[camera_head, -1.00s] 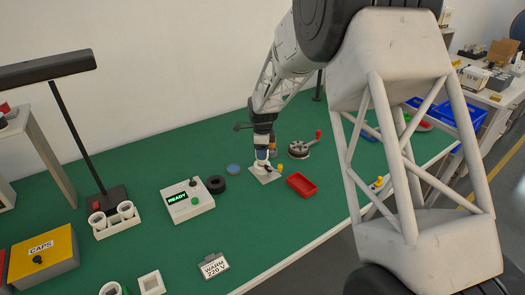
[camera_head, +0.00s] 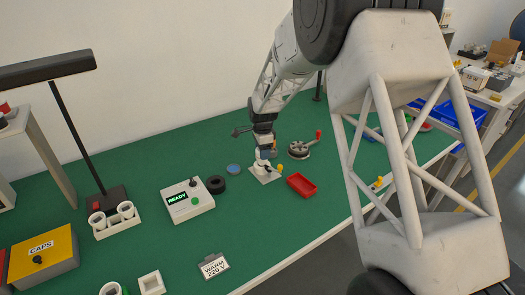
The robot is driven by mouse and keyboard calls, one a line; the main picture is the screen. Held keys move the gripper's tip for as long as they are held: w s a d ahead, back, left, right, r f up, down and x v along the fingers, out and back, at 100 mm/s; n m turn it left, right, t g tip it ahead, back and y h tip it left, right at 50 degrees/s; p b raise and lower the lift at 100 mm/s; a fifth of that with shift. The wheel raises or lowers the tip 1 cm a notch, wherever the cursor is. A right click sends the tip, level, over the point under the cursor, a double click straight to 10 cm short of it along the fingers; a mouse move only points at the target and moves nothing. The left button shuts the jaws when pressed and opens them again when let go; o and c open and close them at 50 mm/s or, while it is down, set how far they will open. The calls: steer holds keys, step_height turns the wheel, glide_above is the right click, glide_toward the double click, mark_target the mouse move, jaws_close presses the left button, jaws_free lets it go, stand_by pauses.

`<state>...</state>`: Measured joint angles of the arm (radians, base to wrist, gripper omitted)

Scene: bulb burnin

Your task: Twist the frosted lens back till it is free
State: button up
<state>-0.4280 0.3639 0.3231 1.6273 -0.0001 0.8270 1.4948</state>
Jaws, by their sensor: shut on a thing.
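My gripper (camera_head: 264,153) points down over a small white fixture (camera_head: 266,177) near the middle of the green bench. It is shut at the top of the fixture, around a small pale piece that I take for the frosted lens. The fingers hide most of that piece, and I cannot tell whether it is still seated or loose. The fixture stands on a flat white plate and has a yellow-ended lever (camera_head: 279,168) on its right side.
A red tray (camera_head: 301,185) lies right of the fixture. A blue disc (camera_head: 233,169), a black ring (camera_head: 215,184) and a white box reading READY (camera_head: 188,204) lie to the left. A round grey device with a red-knobbed handle (camera_head: 304,147) stands behind right.

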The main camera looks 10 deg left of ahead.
steer(key=shift+n, duration=0.5)
steer(key=shift+n, duration=0.3)
steer(key=shift+n, duration=1.2)
steer(key=o, duration=1)
steer(key=shift+c, duration=0.2)
steer(key=shift+r, duration=3.9)
